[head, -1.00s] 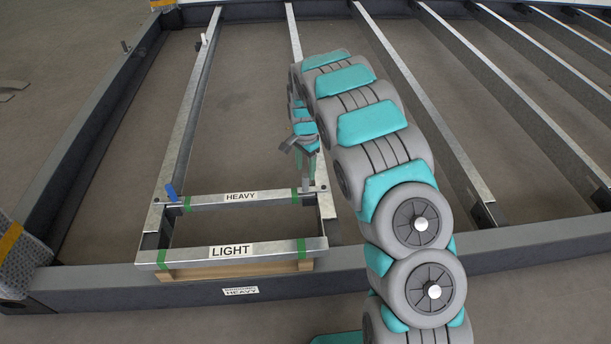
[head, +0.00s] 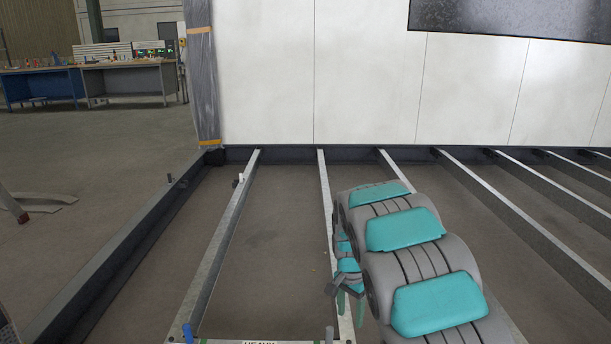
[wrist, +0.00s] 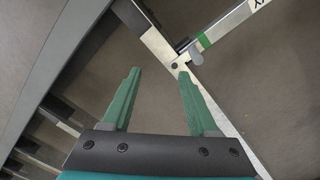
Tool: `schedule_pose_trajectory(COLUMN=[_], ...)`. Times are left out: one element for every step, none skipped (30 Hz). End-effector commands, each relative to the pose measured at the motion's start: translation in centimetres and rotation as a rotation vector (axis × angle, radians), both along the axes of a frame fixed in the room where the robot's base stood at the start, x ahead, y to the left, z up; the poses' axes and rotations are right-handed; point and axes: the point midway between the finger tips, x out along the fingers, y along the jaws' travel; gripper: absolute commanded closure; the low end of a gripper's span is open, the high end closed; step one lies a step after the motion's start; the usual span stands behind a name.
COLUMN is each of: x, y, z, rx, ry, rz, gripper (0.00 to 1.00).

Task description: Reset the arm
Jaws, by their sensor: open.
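My gripper (head: 350,304) is low in the head view, at the end of my grey and teal arm, near a metal beam of the container frame. In the wrist view its two green fingers (wrist: 159,73) stand apart with nothing between them. Beyond the fingertips, a crossbar with green tape (wrist: 220,28) meets a metal beam (wrist: 165,45); a small grey lever (wrist: 195,58) is at this joint. In the head view only the top of the crossbar labelled HEAVY (head: 262,342) shows at the bottom edge.
Long parallel beams (head: 225,245) run back to a white wall panel (head: 370,90). A dark outer beam (head: 120,255) is at left. Workbenches (head: 125,80) stand far left, with open floor before them.

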Motion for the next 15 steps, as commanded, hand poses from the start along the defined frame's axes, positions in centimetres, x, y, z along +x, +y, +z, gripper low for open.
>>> schedule_pose_trajectory(x=[-1.3, -2.1, -3.1, -4.0, -4.9, -6.0, -6.9, -7.8, -9.1, -10.0, -11.0, -12.2, -13.1, -14.2, -15.4], y=[-0.5, -0.8, -1.2, -1.5, -1.7, -2.0, -2.2, -2.3, -2.6, -2.8, -2.9, -3.1, -3.2, -3.3, -3.4], z=[2.0, 2.8, 3.9, 4.7, 5.4, 6.4, 7.2, 7.9, 8.7, 9.4, 10.1, 10.9, 11.5, 12.0, 12.7], rx=[-0.004, -0.005, -0.007, -0.007, -0.007, -0.006, -0.005, -0.005, -0.003, -0.003, -0.001, 0.002, 0.005, 0.008, 0.012], ry=[0.001, 0.004, 0.007, 0.011, 0.017, 0.022, 0.024, 0.027, 0.036, 0.04, 0.043, 0.049, 0.051, 0.056, 0.062], rz=[0.019, 0.033, 0.053, 0.068, 0.082, 0.1, 0.117, 0.132, 0.153, 0.17, 0.185, 0.207, 0.224, 0.241, 0.263], gripper=[0.41, 0.41, 0.41, 0.41, 0.41, 0.41, 0.41, 0.41, 0.41, 0.41, 0.41, 0.41, 0.41, 0.41, 0.41])
